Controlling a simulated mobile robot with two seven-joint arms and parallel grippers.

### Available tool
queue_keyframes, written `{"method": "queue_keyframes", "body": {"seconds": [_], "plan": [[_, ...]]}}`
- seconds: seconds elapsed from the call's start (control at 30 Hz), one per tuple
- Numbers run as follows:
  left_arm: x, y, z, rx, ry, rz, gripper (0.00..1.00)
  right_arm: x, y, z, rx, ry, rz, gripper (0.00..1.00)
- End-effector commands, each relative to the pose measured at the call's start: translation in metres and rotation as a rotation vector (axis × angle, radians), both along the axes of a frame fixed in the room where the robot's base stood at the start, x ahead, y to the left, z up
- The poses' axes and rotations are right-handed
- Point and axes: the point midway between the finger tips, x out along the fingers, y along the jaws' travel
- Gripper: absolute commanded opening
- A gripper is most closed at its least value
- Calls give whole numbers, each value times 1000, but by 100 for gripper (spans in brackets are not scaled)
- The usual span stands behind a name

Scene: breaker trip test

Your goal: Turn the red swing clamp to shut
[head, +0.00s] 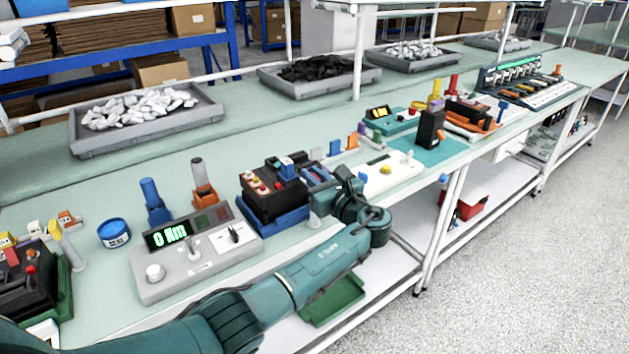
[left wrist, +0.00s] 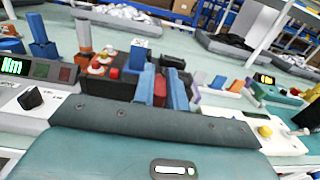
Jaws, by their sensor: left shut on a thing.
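A black breaker (head: 268,198) with red and white knobs sits in a blue fixture (head: 283,219) on the bench. It also shows in the left wrist view (left wrist: 103,84). My left gripper (head: 343,177) is at the right end of this fixture and is shut on the clamp. My right gripper is not in view.
A grey torque tester (head: 195,255) reading 0 Nm stands left of the fixture. A white plate with a yellow knob (head: 385,170) is close on the right. Trays of parts (head: 140,135) stand behind. A green bin (head: 335,300) is below the bench edge.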

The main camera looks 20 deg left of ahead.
Motion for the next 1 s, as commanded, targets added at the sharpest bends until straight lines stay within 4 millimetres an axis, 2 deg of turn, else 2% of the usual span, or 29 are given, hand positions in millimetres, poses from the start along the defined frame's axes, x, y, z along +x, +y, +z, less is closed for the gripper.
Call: {"method": "queue_keyframes", "body": {"seconds": [0.6,0.63,0.87,1.0], "plan": [[0,1,-1,0,1,43,0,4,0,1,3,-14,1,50],[0,1,-1,-1,2,43,15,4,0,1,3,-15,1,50],[0,1,0,0,1,41,34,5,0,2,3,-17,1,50],[0,1,0,-1,1,41,35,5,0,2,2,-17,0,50]]}}
